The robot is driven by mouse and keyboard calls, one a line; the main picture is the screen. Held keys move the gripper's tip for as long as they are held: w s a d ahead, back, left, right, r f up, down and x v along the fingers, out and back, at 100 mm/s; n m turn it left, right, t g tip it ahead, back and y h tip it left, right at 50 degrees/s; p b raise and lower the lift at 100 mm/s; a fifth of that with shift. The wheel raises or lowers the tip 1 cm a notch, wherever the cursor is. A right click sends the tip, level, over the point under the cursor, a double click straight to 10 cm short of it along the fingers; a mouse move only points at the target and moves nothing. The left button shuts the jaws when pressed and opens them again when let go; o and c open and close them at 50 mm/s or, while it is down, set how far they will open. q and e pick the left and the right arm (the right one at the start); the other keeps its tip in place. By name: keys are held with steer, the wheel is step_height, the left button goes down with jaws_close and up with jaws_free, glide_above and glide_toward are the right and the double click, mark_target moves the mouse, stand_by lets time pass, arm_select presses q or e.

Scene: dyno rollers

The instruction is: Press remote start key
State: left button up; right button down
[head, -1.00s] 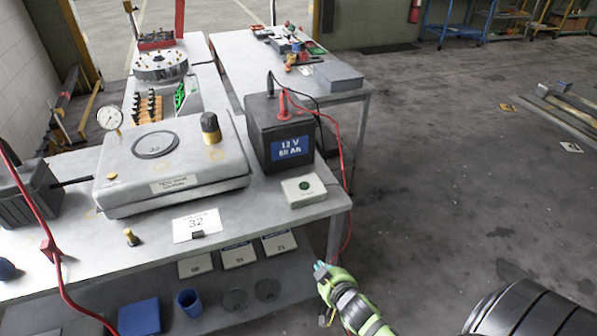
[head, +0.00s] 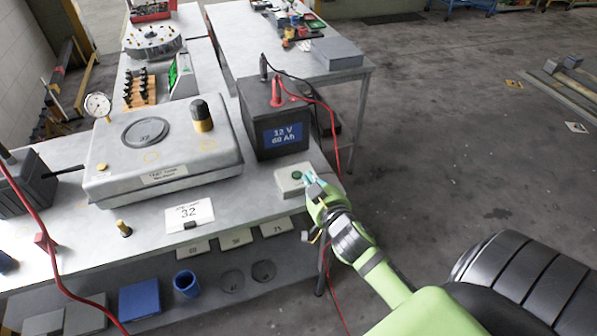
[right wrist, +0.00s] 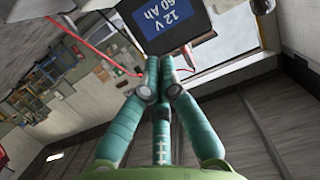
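The remote start key is a small pale box (head: 292,180) with a round dark green button (head: 296,175). It sits on the bench near its right front corner, in front of the 12 V battery (head: 280,134). My right gripper (head: 309,179) is at the right edge of the box, its fingertips just beside the button; I cannot tell whether they touch the box. In the right wrist view the fingers (right wrist: 160,62) are together with nothing between them, pointing toward the battery (right wrist: 168,20). My left gripper is not in view.
A grey metal unit (head: 165,160) with a dial gauge (head: 97,104) stands left of the battery. A card marked 32 (head: 189,213) stands at the bench front. Red and black cables run from the battery. A lower shelf holds a blue cup (head: 186,283).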

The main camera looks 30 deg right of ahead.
steer(key=p, duration=0.2)
glide_above(299, 182)
steer(key=shift+s+f, duration=0.15)
steer(key=shift+f, duration=0.7)
steer(key=f, duration=0.3)
steer(key=shift+w+f+b, duration=0.2)
steer(key=shift+w+b, duration=0.15)
steer(key=shift+b, duration=0.05)
steer(key=shift+f, duration=0.5)
steer(key=shift+f+b, duration=0.9)
steer(key=shift+f, duration=0.05)
steer(key=shift+s+r, duration=0.1)
steer(key=shift+s, duration=0.05)
